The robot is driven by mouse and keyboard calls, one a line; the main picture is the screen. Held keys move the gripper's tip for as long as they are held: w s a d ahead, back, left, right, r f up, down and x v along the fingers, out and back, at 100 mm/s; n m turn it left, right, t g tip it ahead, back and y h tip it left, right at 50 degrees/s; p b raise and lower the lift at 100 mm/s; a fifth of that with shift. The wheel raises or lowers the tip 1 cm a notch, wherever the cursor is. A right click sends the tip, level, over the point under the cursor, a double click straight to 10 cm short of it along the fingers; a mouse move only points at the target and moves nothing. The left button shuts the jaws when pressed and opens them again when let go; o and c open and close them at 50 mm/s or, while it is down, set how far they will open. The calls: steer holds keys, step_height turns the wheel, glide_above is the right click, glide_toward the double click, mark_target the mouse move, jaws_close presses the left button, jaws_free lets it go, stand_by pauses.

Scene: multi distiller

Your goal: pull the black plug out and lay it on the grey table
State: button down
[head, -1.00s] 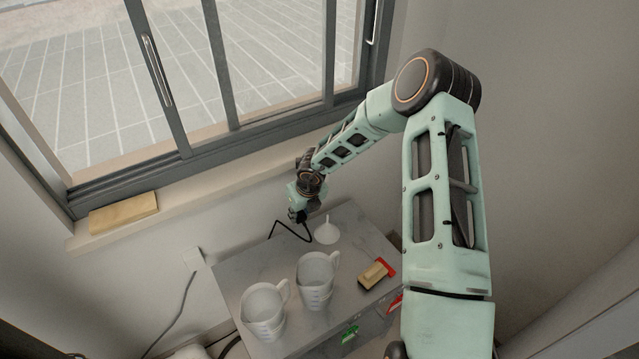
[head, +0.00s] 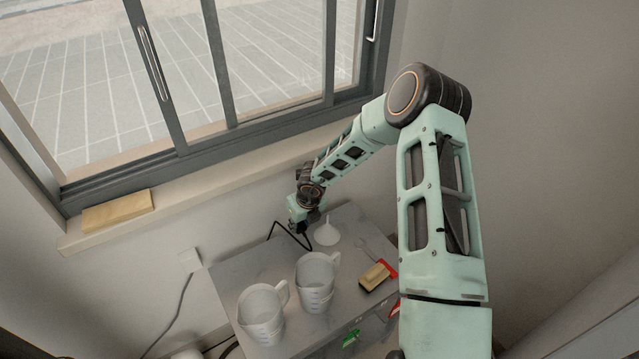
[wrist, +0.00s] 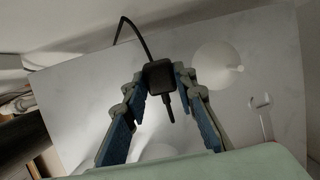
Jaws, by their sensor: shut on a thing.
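A white funnel (head: 326,236) stands just right of my gripper. Two white measuring jugs (head: 262,308) (head: 314,284) stand nearer the front. A yellow-and-dark block (head: 375,277) lies at the right, near a grey spanner-like tool (wrist: 262,115). Bare table lies between the jugs and the cable.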

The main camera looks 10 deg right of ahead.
steer(key=shift+f+b, duration=2.6)
steer(key=shift+f, duration=1.35)
steer(key=c, duration=1.5)
jaws_free()
steer(key=a+v, duration=0.1)
steer(key=v, duration=0.7)
steer(key=shift+d, duration=0.25)
steer(key=shift+s+r, duration=0.1)
steer(key=shift+r, duration=0.05)
step_height(320, 180, up, 12)
steer(key=p, duration=1.3)
